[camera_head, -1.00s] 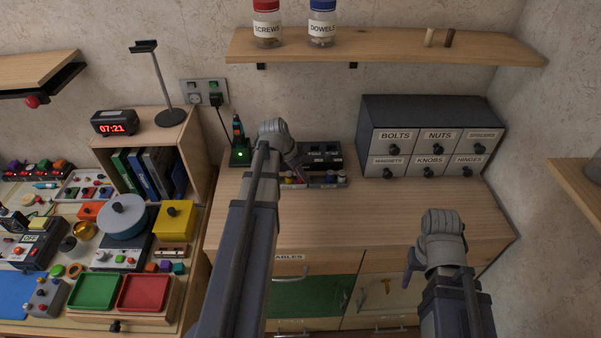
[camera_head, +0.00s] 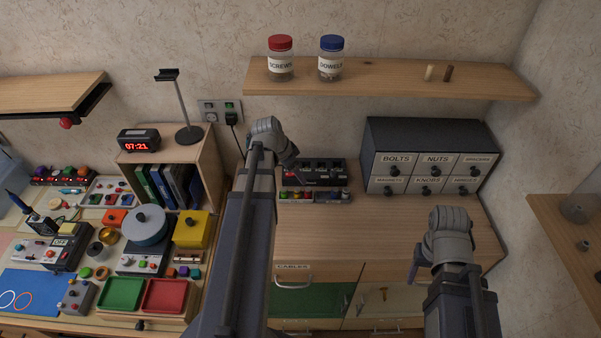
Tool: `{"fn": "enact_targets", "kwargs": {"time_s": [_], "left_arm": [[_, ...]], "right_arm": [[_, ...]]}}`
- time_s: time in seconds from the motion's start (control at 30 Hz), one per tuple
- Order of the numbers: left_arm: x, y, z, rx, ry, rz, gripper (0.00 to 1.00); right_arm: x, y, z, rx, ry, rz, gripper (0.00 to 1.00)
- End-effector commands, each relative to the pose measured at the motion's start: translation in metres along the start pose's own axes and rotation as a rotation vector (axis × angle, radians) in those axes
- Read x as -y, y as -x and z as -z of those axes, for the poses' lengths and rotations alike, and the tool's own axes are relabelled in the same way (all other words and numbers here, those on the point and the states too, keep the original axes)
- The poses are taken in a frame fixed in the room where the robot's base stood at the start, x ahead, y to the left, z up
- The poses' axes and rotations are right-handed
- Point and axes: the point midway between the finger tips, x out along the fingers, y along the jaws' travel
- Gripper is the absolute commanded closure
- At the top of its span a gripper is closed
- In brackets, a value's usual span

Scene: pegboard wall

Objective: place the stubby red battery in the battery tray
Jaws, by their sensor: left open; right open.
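My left gripper (camera_head: 296,167) is open at the back of the wooden cabinet top, in front of the left end of a black device with several slots. A narrow grey tray (camera_head: 349,196) with several small coloured pieces lies just in front of that device, close below the gripper; I cannot tell whether it is the battery tray. I cannot clearly make out the stubby red battery; the pieces are too small to tell apart. My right gripper (camera_head: 414,272) is open, empty and low in front of the cabinet, well away from the tray.
A dark drawer unit (camera_head: 430,136) stands at the back right of the cabinet top (camera_head: 400,225), whose middle is bare. A shelf (camera_head: 400,80) with two jars hangs above. The left bench is crowded, with a green tray (camera_head: 121,294) and a red tray (camera_head: 165,296).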

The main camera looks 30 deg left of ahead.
Motion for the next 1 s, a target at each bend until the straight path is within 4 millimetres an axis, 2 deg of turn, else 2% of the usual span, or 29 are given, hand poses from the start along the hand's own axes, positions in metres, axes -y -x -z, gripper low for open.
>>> {"fn": "enact_targets", "kwargs": {"time_s": [0.2,0.27,0.33,0.47,0.53,0.7,0.83,0.9,1.0], "left_arm": [[-0.002,-0.001,0.001,0.002,-0.001,-0.001,0.39],[-0.009,-0.003,0.004,0.01,-0.002,-0.008,0.39],[-0.029,-0.008,0.011,0.032,-0.002,-0.023,0.39],[-0.094,-0.022,0.03,0.115,0.006,-0.058,0.39],[-0.135,-0.028,0.037,0.173,0.013,-0.068,0.39],[-0.226,-0.033,0.039,0.305,0.033,-0.046,0.39],[-0.281,-0.032,0.033,0.381,0.048,0.002,0.39],[-0.303,-0.029,0.028,0.41,0.055,0.031,0.39],[-0.326,-0.026,0.022,0.436,0.064,0.067,0.39]], "right_arm": [[0.0,-0.001,0.0,0.0,0.0,0.0,0.39],[0.0,-0.001,0.0,0.0,0.0,0.0,0.39],[0.0,-0.001,0.0,0.0,0.0,0.0,0.39],[0.0,-0.001,0.0,0.0,0.0,0.0,0.39],[0.0,-0.001,0.0,0.0,0.0,0.0,0.39],[0.0,-0.001,0.0,0.0,0.0,0.0,0.39],[0.0,-0.001,0.0,0.0,0.0,0.0,0.39],[0.0,-0.001,0.0,0.0,0.0,0.0,0.39],[0.0,-0.001,0.0,0.0,0.0,0.0,0.39]]}}
